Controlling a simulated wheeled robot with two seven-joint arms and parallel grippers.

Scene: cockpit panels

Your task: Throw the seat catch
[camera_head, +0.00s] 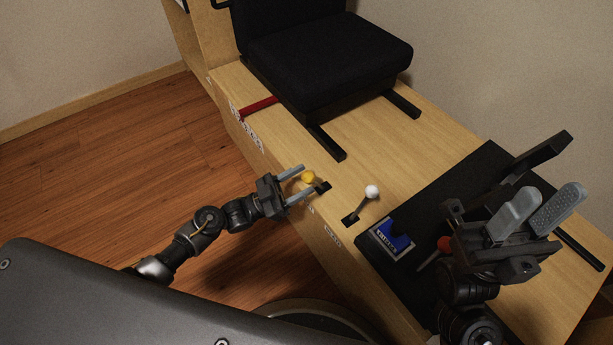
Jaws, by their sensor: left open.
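A black seat (325,58) stands on rails on the wooden cockpit box. A red lever (258,108) sticks out at the seat's left side, near the box edge; it looks like the seat catch. My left gripper (303,182) is open at the box's left edge, with its fingers on either side of a yellow knob (308,177). It is well apart from the red lever. I cannot tell whether it touches the knob. My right gripper (537,205) is over the black panel at the right, its two grey fingers pointing up, with nothing seen between them.
A white-knobbed lever (371,191) stands in a slot right of the yellow knob. The seat's rails (327,143) jut forward. Box top between seat and levers is clear.

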